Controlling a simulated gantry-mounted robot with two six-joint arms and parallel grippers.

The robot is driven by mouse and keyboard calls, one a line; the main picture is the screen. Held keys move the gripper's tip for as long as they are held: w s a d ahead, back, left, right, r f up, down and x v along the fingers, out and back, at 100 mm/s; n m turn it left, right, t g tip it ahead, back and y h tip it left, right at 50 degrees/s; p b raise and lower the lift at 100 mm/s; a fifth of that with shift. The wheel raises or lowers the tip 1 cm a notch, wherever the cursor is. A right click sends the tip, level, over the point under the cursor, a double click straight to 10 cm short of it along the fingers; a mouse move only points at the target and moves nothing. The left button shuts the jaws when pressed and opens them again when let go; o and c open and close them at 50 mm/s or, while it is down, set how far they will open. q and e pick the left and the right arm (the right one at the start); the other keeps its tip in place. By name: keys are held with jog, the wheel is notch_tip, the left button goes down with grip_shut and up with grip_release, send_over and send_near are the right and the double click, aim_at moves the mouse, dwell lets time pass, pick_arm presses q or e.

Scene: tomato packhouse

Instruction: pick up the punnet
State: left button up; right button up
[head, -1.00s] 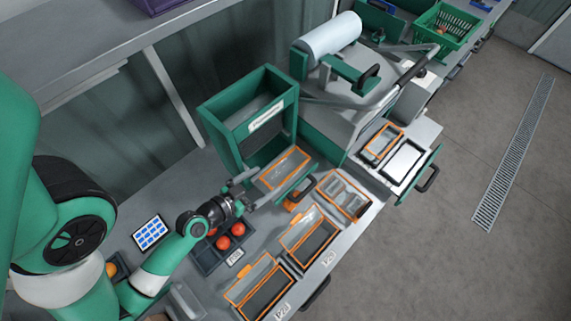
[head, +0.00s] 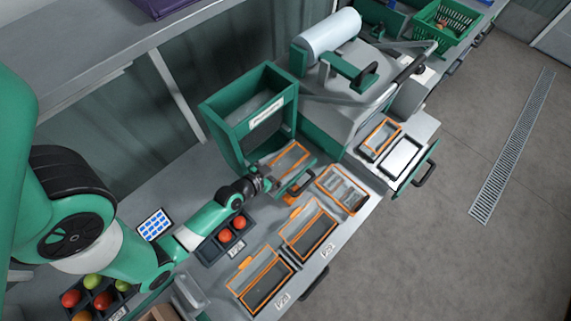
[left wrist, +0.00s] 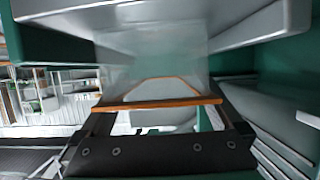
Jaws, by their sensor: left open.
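The clear punnet with an orange rim (head: 291,158) lies at the mouth of the green dispenser (head: 230,115). My left gripper (head: 276,182) is open at the near left end of this punnet. In the left wrist view the punnet's orange rim (left wrist: 170,103) spans the gap between my left gripper's dark fingers (left wrist: 162,115), and its clear body reaches away beyond them. I cannot tell whether the fingers touch it. My right gripper is not in the head view.
Punnets with orange rims (head: 312,236) stand along the bench's front edge. A dark tray with red tomatoes (head: 226,236) is below my left arm. A wrapping machine (head: 340,90) stands to the right.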

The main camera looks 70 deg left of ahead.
pick_arm(q)
jog(key=shift+w+a+f, duration=0.2)
jog(key=shift+w+a, duration=0.05)
jog(key=shift+w, duration=0.2)
jog(key=c, duration=1.1)
jog(key=shift+o, duration=0.2)
jog(key=shift+r+p, duration=0.4)
jog(key=shift+r, duration=0.25)
jog(key=r+p, duration=0.1)
jog(key=d+r+p, duration=0.1)
jog(key=r+p, duration=0.1)
jog(key=d+r+p, duration=0.1)
jog(key=r+p, duration=0.1)
jog(key=shift+w, duration=0.2)
jog(key=w+d+r+b, duration=0.3)
jog(key=d+r, duration=0.3)
jog(key=d, duration=0.5)
jog(key=shift+d+r, duration=0.3)
jog(key=shift+r, duration=0.05)
